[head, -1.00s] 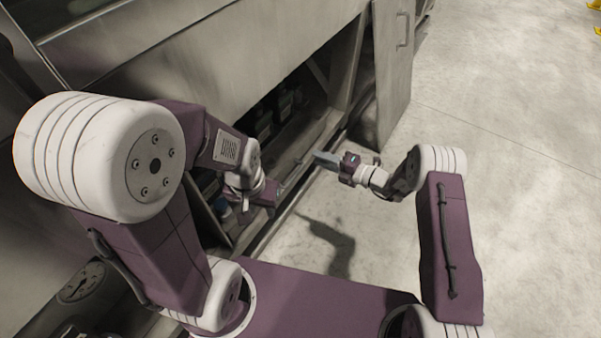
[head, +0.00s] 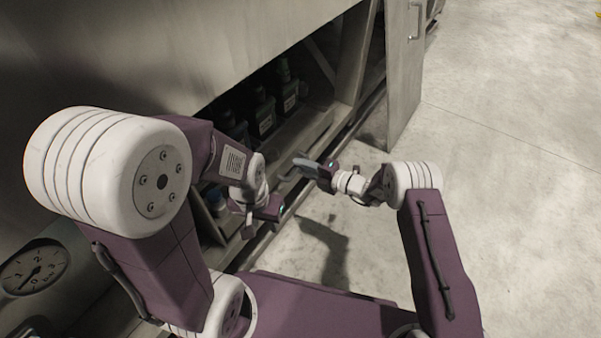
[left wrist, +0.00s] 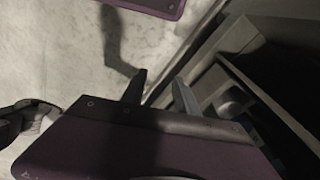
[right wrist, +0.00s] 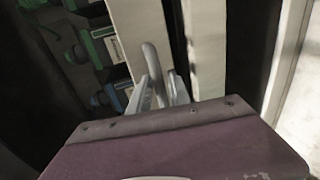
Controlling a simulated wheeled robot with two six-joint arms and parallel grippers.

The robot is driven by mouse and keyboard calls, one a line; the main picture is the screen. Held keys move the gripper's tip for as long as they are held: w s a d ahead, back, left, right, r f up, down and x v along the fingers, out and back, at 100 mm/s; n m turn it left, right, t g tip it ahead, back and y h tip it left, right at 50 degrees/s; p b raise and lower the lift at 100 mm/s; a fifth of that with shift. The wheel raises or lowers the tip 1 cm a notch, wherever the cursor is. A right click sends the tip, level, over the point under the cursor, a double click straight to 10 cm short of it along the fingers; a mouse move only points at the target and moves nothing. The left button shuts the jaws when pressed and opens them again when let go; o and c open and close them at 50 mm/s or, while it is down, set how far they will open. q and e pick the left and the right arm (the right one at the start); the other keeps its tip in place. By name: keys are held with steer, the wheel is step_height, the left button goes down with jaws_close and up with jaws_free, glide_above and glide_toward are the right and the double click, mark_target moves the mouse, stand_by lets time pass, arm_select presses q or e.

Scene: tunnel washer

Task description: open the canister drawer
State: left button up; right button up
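The canister drawer (head: 312,128) sits low in the machine, with dark canisters (head: 263,116) behind its long pale front. In the right wrist view the drawer front (right wrist: 136,22) carries a grey bar handle (right wrist: 153,62). My right gripper (head: 298,166) is at the drawer front. In its wrist view the fingers (right wrist: 160,88) are apart, with the lower part of the handle between them; I cannot tell whether they touch it. My left gripper (head: 262,226) is lower, beside the machine's lower edge. Its fingers (left wrist: 160,88) are apart with nothing between them.
A grey door panel (head: 404,75) with a handle stands out from the machine at the right. A dark open compartment (left wrist: 262,75) with a blue-capped item is close to my left gripper. A gauge (head: 35,268) is at lower left. Open concrete floor (head: 490,190) lies to the right.

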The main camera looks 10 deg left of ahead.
steer(key=shift+w+a, duration=0.15)
steer(key=shift+a, duration=0.2)
steer(key=shift+c, duration=0.2)
jaws_close()
stand_by(1.0)
